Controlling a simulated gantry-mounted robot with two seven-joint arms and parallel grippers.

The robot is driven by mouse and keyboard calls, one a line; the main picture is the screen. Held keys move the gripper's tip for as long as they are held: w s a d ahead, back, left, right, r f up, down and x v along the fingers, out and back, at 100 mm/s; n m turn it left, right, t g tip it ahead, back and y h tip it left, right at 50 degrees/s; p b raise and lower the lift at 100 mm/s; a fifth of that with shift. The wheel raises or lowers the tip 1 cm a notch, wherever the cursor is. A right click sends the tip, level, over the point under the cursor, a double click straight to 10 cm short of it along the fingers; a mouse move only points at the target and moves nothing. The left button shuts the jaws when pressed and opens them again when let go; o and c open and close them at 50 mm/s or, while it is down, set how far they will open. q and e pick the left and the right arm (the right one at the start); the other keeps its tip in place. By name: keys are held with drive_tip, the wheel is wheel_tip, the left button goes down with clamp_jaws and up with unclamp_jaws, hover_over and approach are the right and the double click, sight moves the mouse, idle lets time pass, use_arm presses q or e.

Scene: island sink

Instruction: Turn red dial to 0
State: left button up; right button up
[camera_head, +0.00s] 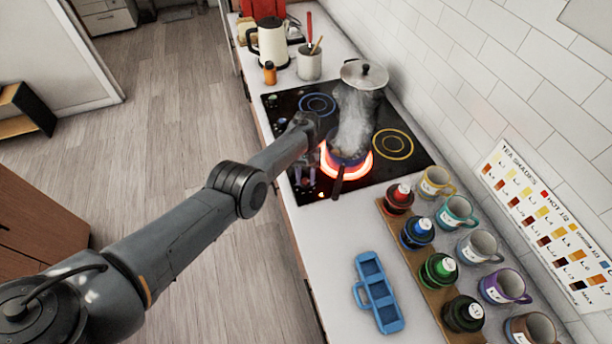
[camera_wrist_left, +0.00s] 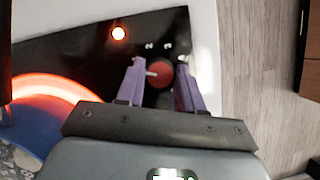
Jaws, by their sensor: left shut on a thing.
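The red dial (camera_wrist_left: 160,74) sits on the black cooktop panel in the left wrist view, with a small pale pointer mark on its left side and faint white markings just above it. My left gripper (camera_wrist_left: 160,66) has its two purple fingers on either side of the dial and is shut on it. In the head view my left gripper (camera_head: 309,165) is over the near left corner of the cooktop (camera_head: 412,165); the dial cannot be made out there. A red-orange ring glows under a smoking pan (camera_head: 347,160). My right gripper is not in view.
A lidded pot (camera_head: 364,75) stands at the cooktop's back. A white kettle (camera_head: 270,43) and a utensil cup (camera_head: 309,63) are beyond it. Dark bottles, mugs and a blue tray (camera_head: 376,292) occupy the near counter. An orange light (camera_wrist_left: 119,33) glows near the dial.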

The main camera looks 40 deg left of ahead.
use_arm(q)
drive_tip(key=shift+s+n+t+h+p, duration=0.1)
drive_tip(key=shift+n+t+h+p, duration=0.35)
drive_tip(key=shift+n+p, duration=1)
drive_tip(key=shift+a+n+b, duration=0.1)
drive_tip(key=shift+n+b, duration=0.35)
drive_tip(key=shift+n, duration=0.2)
drive_tip(key=o, duration=1)
drive_tip(key=shift+o, duration=0.2)
drive_tip(key=p+v, duration=0.1)
drive_tip(key=v, duration=0.9)
drive_tip(key=shift+a+r, duration=0.2)
drive_tip(key=shift+r, duration=0.15)
drive_tip(key=shift+f, duration=0.1)
